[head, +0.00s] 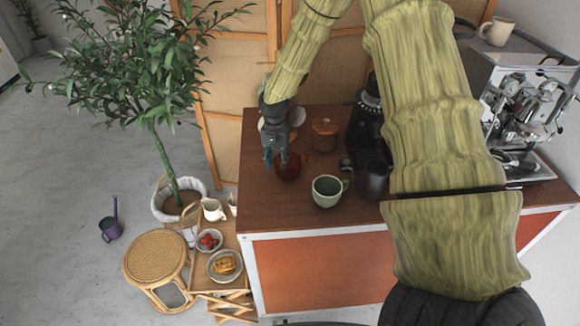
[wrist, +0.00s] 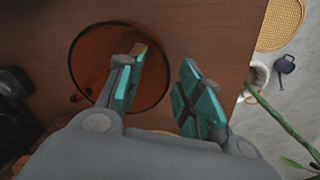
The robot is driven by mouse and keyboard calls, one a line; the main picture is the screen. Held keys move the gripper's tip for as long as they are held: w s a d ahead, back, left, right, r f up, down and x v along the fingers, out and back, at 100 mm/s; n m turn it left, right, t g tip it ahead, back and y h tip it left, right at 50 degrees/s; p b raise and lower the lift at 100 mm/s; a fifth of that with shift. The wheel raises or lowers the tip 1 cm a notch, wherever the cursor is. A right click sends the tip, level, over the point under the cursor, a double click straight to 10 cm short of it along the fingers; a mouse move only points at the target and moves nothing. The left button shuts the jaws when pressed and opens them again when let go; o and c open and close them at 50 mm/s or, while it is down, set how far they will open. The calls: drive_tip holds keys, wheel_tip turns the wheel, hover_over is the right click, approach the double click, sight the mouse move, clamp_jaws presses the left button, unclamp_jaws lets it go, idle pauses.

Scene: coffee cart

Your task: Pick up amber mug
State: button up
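The amber mug (head: 289,170) is a dark reddish-brown, see-through mug standing on the wooden cart top, near its left side. In the wrist view its round rim and inside (wrist: 92,55) show from above. My gripper (head: 275,163) is at the mug's left side, pointing down. In the wrist view my gripper (wrist: 160,88) is open, with teal finger pads apart. One finger overlaps the mug's opening and the other is outside the rim. I cannot tell how deep the first finger reaches or whether either touches the mug.
A green mug (head: 328,190) stands to the right and nearer the front. A dark pitcher (head: 374,180), a black grinder (head: 364,125) and a wooden-looking jar (head: 324,134) are close by. The espresso machine (head: 520,110) is at the right. The cart's left edge is close.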

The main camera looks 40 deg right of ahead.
clamp_jaws()
idle(0.5)
drive_tip(key=shift+r+b, duration=0.7)
drive_tip(key=shift+r, duration=0.05)
drive_tip(key=shift+r+b, duration=0.45)
drive_tip(key=shift+r, duration=0.45)
drive_tip(key=s+a+r+b, duration=0.1)
drive_tip(key=s+a+b, duration=0.4)
drive_tip(key=s+a, duration=0.6)
drive_tip(key=shift+a+r, duration=0.25)
drive_tip(key=shift+r, duration=0.05)
